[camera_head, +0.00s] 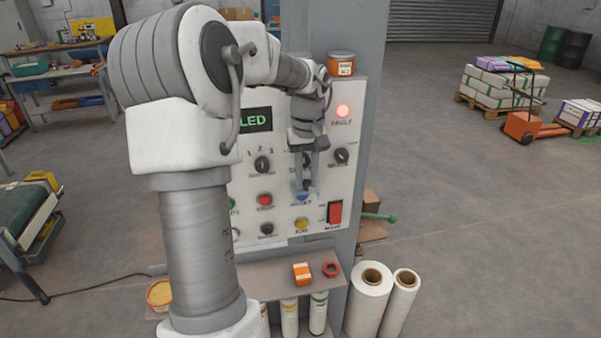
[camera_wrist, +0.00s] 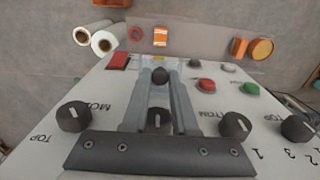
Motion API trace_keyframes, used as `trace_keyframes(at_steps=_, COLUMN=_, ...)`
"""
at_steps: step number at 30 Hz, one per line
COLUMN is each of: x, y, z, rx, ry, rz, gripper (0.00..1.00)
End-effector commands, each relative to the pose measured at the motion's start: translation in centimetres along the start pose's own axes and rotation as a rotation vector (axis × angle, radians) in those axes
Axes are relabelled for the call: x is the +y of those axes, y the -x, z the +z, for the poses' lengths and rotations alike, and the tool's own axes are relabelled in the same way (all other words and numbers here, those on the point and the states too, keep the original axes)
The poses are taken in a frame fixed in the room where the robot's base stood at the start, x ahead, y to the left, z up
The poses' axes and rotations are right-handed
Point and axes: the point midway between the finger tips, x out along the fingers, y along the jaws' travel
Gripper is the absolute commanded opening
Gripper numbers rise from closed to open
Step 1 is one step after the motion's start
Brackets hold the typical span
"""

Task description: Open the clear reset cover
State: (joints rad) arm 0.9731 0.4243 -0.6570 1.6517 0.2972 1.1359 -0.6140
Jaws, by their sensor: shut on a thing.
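The blue reset button (camera_head: 302,197) is on the lower middle of the white control panel (camera_head: 240,185), just below my fingertips. The clear cover over it is hard to make out. My gripper (camera_head: 306,186) reaches down in front of the panel. In the wrist view its two fingers (camera_wrist: 160,76) are close together around a small dark round knob, which looks like the cover's grip. Whether the cover is tilted up or lies flat, I cannot tell. The fingers hide most of the button area.
A red rocker switch (camera_head: 335,212) is right of my gripper, a yellow button (camera_head: 301,225) below, and a red button (camera_head: 265,199) to the left. Dark selector knobs (camera_head: 341,156) are close by. A red lamp (camera_head: 343,110) glows above. A shelf (camera_head: 262,280) juts out below.

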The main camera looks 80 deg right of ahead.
Motion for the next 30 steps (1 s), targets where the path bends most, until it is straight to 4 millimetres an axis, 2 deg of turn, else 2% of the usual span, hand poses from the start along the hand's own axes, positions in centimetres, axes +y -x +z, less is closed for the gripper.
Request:
trace_keyframes(at_steps=17, x=0.27, y=0.04, z=0.08, rx=-0.020, ry=0.001, rz=0.000, gripper=0.00)
trace_keyframes(at_steps=18, x=0.27, y=0.04, z=0.08, rx=-0.020, ry=0.001, rz=0.000, gripper=0.28)
trace_keyframes(at_steps=23, x=0.28, y=0.05, z=0.09, rx=-0.020, ry=0.001, rz=0.000, gripper=0.56)
trace_keyframes(at_steps=30, x=0.29, y=0.08, z=0.11, rx=-0.020, ry=0.000, rz=0.000, gripper=0.56)
